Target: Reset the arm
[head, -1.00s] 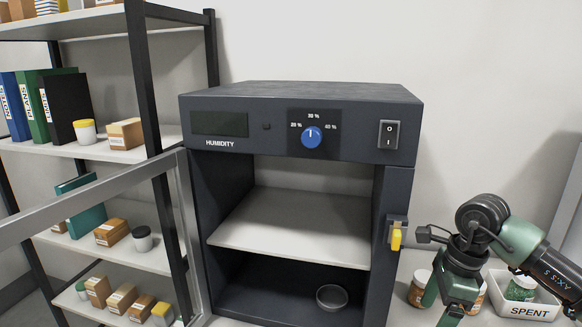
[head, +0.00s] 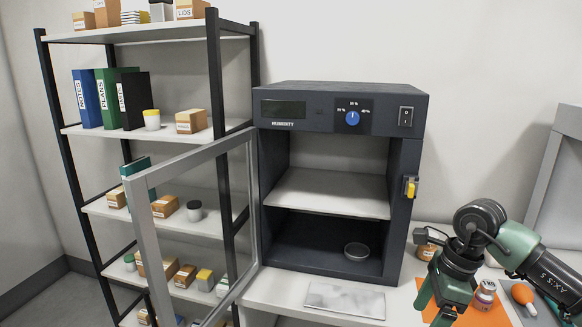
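My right arm comes in from the right edge, and its green gripper (head: 436,306) points down over the orange mat at the lower right. Its fingers look spread apart, with nothing seen between them. The fingertips are near the bottom edge of the view. My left arm and gripper are not in view.
A dark humidity cabinet (head: 413,150) stands on the table with its framed door (head: 146,235) swung open to the left. A round dish (head: 357,252) sits on its floor. An orange mat (head: 489,316), a small jar (head: 486,291) and an orange-bulbed item (head: 522,293) lie near my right gripper. Shelves (head: 150,130) stand left.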

